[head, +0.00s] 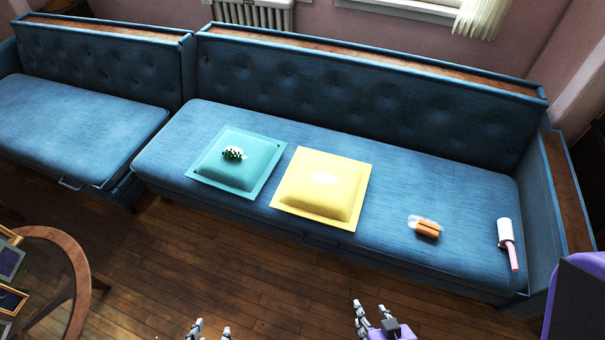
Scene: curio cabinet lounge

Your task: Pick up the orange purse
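The orange purse (428,230) is a small orange-brown item on the blue sofa seat, near its front edge and right of the yellow cushion. A whitish, translucent patch lies at its back edge; I cannot tell what it is. My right gripper (372,311) is at the bottom of the head view, in front of the sofa and lower left of the purse. Its fingers are apart with nothing between them. My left gripper (211,332) shows only its fingertips at the bottom edge, spread apart and empty. Neither gripper touches the purse.
A white roller with a pink handle (505,234) lies right of the purse. A yellow cushion (322,187) and a teal cushion (222,175) with a dark green-and-white item (233,153) lie left. The sofa back (350,90) rises behind. A round wooden table (80,290) stands lower left.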

